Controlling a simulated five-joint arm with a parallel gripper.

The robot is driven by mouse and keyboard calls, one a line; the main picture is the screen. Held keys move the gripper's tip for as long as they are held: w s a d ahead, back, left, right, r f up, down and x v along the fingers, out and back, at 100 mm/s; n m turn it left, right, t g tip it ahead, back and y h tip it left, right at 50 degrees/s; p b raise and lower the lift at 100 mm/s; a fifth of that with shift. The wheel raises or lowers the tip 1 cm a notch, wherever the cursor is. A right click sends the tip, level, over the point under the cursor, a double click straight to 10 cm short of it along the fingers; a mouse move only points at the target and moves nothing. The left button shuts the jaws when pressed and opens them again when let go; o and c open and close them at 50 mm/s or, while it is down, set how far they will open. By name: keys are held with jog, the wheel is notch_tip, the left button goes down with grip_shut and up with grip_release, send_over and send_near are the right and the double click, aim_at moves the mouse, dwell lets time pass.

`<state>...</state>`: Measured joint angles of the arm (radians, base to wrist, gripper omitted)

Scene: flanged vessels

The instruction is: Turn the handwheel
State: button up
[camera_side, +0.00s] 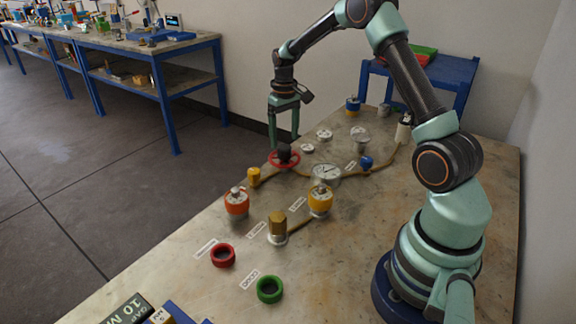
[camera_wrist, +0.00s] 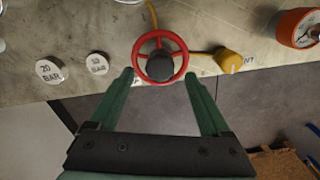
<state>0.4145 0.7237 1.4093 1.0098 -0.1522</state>
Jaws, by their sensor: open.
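The handwheel (camera_side: 285,159) is a red ring with a dark hub, standing near the far edge of the bench in the side view. In the wrist view the handwheel (camera_wrist: 160,38) is at the top middle, its ring seen whole. My gripper (camera_side: 284,140) points down above it, with its two green fingers apart. In the wrist view the fingertips of my gripper (camera_wrist: 160,76) lie to the left and right of the wheel's lower part. Nothing is held. I cannot tell whether the fingertips touch the ring.
A yellow fitting (camera_side: 254,176) on the pipe stands close beside the wheel; it also shows in the wrist view (camera_wrist: 229,62). A white dial gauge (camera_side: 326,173) and an orange vessel (camera_side: 237,202) are nearby. White discs (camera_wrist: 49,71) lie left.

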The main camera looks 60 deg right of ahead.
aim_at(284, 147)
jog(key=shift+f, duration=2.2)
grip_shut()
